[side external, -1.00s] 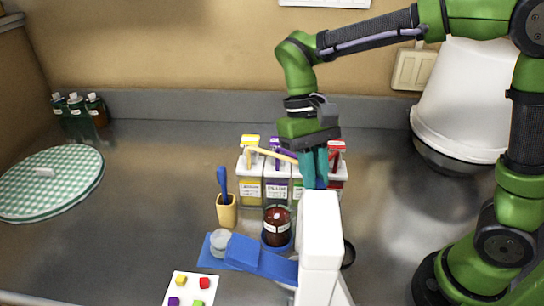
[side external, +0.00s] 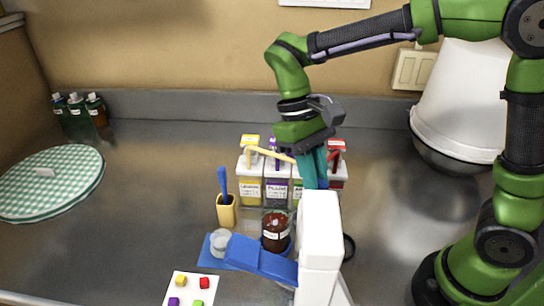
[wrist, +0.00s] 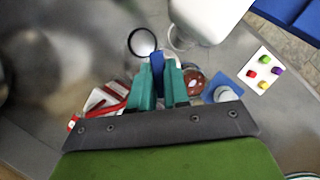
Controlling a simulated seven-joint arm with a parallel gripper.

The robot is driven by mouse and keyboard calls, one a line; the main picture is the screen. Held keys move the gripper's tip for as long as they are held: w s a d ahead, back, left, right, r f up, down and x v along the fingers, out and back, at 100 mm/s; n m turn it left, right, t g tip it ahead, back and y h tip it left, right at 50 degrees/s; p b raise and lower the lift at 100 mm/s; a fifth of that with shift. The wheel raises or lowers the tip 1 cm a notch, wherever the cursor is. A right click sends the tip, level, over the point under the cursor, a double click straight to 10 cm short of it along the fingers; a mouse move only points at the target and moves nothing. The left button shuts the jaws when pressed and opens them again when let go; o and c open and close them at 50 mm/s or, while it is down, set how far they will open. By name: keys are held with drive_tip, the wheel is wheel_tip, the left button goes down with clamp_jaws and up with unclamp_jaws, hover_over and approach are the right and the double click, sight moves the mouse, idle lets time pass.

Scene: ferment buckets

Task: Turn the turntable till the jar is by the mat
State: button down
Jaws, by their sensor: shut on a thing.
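My gripper (side external: 316,178) points down behind the white column. In the wrist view its teal fingers are shut on a blue upright piece (wrist: 156,62), which seems to be the turntable's handle. The turntable's disc is mostly hidden, so I cannot make out its edge.
A small glass (side external: 221,240) is on the mat. Lidded containers (side external: 250,190) stand behind the jar. A yellow cup (side external: 226,212) is left.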

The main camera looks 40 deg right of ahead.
drive_tip(key=shift+f, duration=0.25)
drive_tip(key=c, duration=1.1)
unclamp_jaws()
drive_tip(key=shift+r, duration=0.1)
drive_tip(key=v, duration=1.2)
